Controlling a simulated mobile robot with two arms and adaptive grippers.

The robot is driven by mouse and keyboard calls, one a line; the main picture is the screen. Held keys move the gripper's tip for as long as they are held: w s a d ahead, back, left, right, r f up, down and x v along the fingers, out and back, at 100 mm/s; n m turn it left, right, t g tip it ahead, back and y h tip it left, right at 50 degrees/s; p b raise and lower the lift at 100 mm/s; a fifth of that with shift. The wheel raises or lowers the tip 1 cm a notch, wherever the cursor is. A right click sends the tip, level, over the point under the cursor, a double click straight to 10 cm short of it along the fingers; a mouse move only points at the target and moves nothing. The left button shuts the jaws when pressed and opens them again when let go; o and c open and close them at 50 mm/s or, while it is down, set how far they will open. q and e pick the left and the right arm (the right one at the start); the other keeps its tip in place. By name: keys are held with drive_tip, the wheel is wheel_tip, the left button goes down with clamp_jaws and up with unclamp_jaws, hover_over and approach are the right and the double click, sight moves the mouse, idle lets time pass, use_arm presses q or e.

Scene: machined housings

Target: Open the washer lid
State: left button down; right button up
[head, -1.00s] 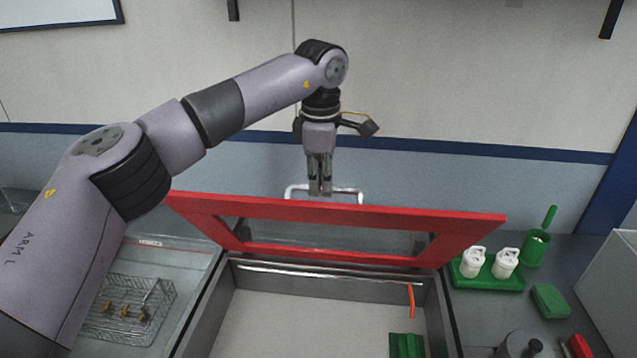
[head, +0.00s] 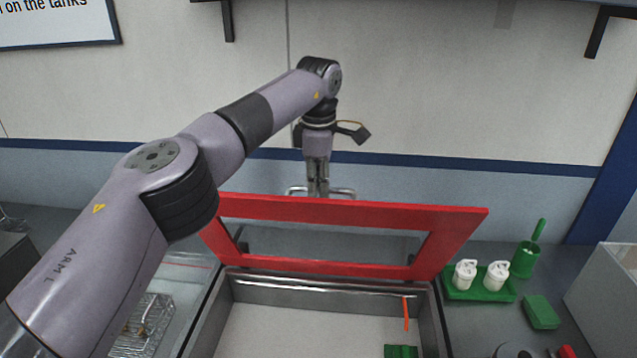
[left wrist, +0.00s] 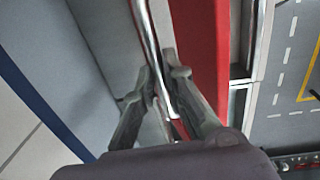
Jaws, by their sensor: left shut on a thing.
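The washer lid (head: 350,209) is a red frame with a clear window, raised steeply at the back of the open washer tub (head: 300,325) in the head view. A metal bar handle (head: 342,193) runs along its top edge. My left gripper (head: 317,190) is at the handle, pointing down, with its fingers shut on the bar. In the left wrist view the fingers (left wrist: 168,100) close around the shiny bar handle (left wrist: 150,35), beside the red lid (left wrist: 205,50). My right gripper is not in view.
A green tray (head: 480,290) with two white bottles, a green cup with a brush (head: 525,258) and a green block (head: 541,312) stand right of the washer. A wire basket (head: 145,325) is at left, partly behind my arm. The wall is close behind the lid.

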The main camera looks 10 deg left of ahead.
use_arm(q)
drive_tip(key=shift+f, duration=0.2)
drive_tip(key=c, duration=2)
unclamp_jaws()
drive_tip(key=o, duration=0.4)
drive_tip(key=shift+w+f, duration=0.1)
drive_tip(key=shift+w, duration=0.25)
drive_tip(key=shift+c, duration=0.2)
drive_tip(key=shift+s, duration=0.15)
drive_tip(key=shift+s+r, duration=0.1)
drive_tip(key=shift+r, duration=0.3)
drive_tip(key=r, duration=0.7)
drive_tip(key=shift+s+d, duration=0.1)
drive_tip(key=shift+s, duration=0.25)
drive_tip(key=shift+w, duration=0.1)
